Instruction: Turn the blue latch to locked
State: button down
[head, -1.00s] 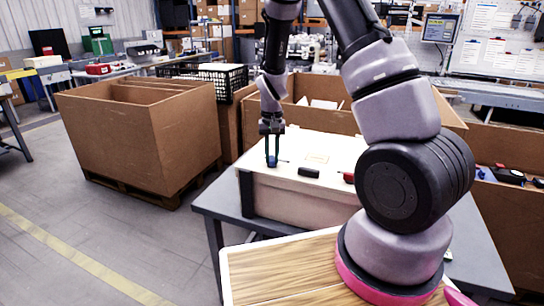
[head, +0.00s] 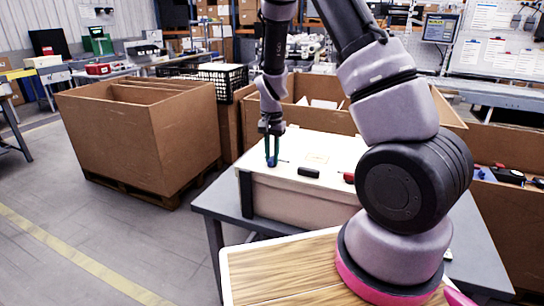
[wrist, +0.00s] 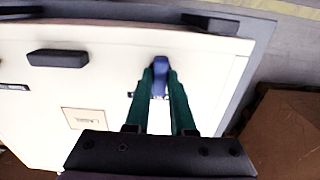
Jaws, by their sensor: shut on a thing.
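The blue latch (wrist: 160,76) sits on the white top of a box (head: 310,195), near the box's left end in the head view. In the head view the latch (head: 272,162) is small and partly covered by the fingers. My gripper (wrist: 161,68) points down with its green fingers closed on the two sides of the latch. It also shows in the head view (head: 271,160). In the wrist view the latch's long side runs roughly along the fingers. I cannot read any lock marking.
A black handle (head: 308,172) and a red-tipped part (head: 349,178) lie on the box top. A pale label plate (wrist: 84,118) is beside the latch. The box stands on a grey table (head: 215,204). Large brown cartons (head: 150,140) stand left and behind.

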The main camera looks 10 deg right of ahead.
jog(key=c, duration=0.8)
grip_release()
jog(key=shift+o, duration=0.2)
jog(key=shift+r, duration=0.15)
notch_tip(320, 180, up, 11)
jog(key=shift+f, duration=0.2)
